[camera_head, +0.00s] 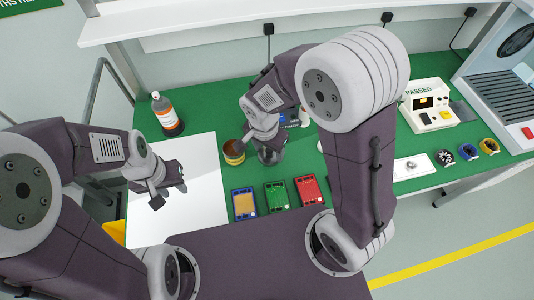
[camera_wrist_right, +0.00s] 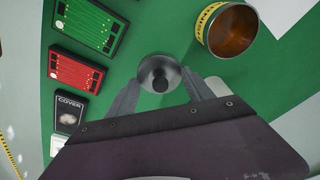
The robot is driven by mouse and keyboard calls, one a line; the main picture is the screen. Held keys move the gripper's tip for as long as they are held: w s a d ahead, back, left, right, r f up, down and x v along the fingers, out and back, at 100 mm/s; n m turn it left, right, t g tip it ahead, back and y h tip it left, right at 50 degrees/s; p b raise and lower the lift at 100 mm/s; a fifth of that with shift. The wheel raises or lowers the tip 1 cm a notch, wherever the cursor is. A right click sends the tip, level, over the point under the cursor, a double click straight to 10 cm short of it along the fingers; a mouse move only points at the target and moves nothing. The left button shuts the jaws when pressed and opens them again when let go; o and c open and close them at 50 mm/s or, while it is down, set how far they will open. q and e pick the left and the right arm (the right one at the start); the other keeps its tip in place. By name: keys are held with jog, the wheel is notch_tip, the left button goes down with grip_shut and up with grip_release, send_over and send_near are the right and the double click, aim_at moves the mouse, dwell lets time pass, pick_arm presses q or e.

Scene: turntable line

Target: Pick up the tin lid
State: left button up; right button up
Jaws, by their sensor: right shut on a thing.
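The tin lid (camera_wrist_right: 158,72) is a round grey metal disc with a dark knob, in the middle of the right wrist view. My right gripper (camera_wrist_right: 162,90) has its two fingers on either side of the lid and is shut on it. In the head view my right gripper (camera_head: 266,142) is over the green bench, and the lid (camera_head: 269,156) is partly hidden beneath it. An open tin (camera_head: 234,157) with a yellow band stands just left of the lid; it also shows in the right wrist view (camera_wrist_right: 232,32). My left gripper (camera_head: 168,192) is above the white sheet; its finger opening is unclear.
Blue (camera_head: 244,204), green (camera_head: 276,195) and red (camera_head: 308,189) boards lie in front of the right gripper. A bottle (camera_head: 166,115) stands at the back left. A tester reading PASSED (camera_head: 428,104) stands to the right. The white sheet (camera_head: 205,190) has clear room.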

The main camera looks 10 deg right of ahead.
jog(key=s+d+r, duration=0.6)
jog(key=s+d, duration=0.2)
notch_tip(320, 180, up, 5)
jog(key=n+p, duration=0.3)
jog(key=p, duration=0.7)
send_over(267, 150)
jog(key=w+a+f+n+p, duration=0.2)
jog(key=a+p, duration=0.1)
jog(key=a, duration=0.2)
jog(key=w+a+f+n+p, duration=0.1)
jog(key=w+a+p, duration=0.15)
jog(key=a, duration=0.25)
jog(key=shift+t+y, duration=0.3)
jog(key=shift+y, duration=0.1)
jog(key=f+b, duration=0.1)
jog(key=f, duration=0.1)
jog(key=f+b, duration=0.3)
jog(key=f, duration=0.1)
jog(key=shift+s+b, duration=0.3)
jog(key=shift+b, duration=0.05)
jog(key=shift+f+b, duration=0.25)
jog(key=shift+b, duration=0.05)
jog(key=shift+r, duration=0.1)
jog(key=shift+f+b, duration=0.2)
jog(key=shift+b, duration=0.35)
